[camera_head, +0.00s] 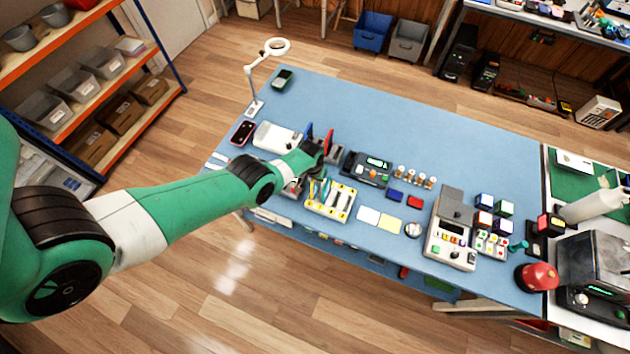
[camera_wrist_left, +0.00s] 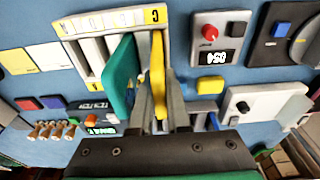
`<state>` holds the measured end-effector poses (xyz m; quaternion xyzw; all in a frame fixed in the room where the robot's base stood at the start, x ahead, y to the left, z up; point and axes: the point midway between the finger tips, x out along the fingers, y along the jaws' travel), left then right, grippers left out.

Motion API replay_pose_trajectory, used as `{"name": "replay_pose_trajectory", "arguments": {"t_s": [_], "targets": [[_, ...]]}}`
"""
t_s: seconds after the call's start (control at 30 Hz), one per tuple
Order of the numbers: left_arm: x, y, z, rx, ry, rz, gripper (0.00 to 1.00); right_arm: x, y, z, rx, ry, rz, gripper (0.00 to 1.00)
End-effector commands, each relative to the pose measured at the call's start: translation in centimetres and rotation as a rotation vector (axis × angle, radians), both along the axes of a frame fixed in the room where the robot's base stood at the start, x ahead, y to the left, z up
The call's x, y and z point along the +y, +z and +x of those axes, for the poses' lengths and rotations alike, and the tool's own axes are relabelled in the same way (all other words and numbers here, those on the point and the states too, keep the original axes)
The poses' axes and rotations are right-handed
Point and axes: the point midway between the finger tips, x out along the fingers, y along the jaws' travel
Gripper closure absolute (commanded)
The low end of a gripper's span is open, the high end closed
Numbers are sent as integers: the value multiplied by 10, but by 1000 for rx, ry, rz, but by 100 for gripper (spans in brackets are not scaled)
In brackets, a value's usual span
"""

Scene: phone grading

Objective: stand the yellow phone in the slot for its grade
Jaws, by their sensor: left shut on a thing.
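The yellow phone (camera_wrist_left: 158,75) is seen edge-on in the left wrist view, upright between the two grey fingers of my left gripper (camera_wrist_left: 160,62). The gripper is shut on it, at the end of the lettered rack (camera_wrist_left: 92,48) with the yellow label. A teal phone (camera_wrist_left: 121,75) stands tilted in the rack beside the yellow one, close to a finger. Whether the yellow phone's lower edge is inside a slot is hidden. In the head view my left gripper (camera_head: 309,172) is over the left end of the rack (camera_head: 345,206). My right gripper is not in view.
A meter (camera_head: 367,169) and small bottles (camera_head: 415,178) stand right of the gripper. A white device (camera_head: 276,137) and a dark phone (camera_head: 243,132) lie to the left. White and yellow cards (camera_head: 379,218) lie right of the rack. The table's far middle is clear.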

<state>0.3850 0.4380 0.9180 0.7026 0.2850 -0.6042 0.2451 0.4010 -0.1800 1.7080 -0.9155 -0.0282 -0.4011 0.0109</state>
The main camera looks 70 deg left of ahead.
Motion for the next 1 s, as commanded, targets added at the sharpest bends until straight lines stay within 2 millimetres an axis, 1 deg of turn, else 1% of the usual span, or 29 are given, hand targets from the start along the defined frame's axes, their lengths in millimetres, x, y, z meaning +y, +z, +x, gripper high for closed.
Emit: {"name": "replay_pose_trajectory", "arguments": {"t_s": [0.13,0.17,0.3,0.33,0.53,0.57,0.6,0.67,1.0], "targets": [[0,1,0,-1,0,1,100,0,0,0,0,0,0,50],[0,1,0,-1,0,1,80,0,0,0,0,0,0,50],[0,1,0,-1,0,1,55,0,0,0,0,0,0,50],[0,1,0,-1,0,1,50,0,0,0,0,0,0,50],[0,0,0,0,0,0,50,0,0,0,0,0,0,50],[0,0,0,0,0,0,47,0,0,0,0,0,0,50],[0,0,0,0,0,0,40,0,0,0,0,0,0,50],[0,0,0,1,0,-1,30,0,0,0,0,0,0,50],[0,2,0,0,0,0,30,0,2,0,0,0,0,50]]}}
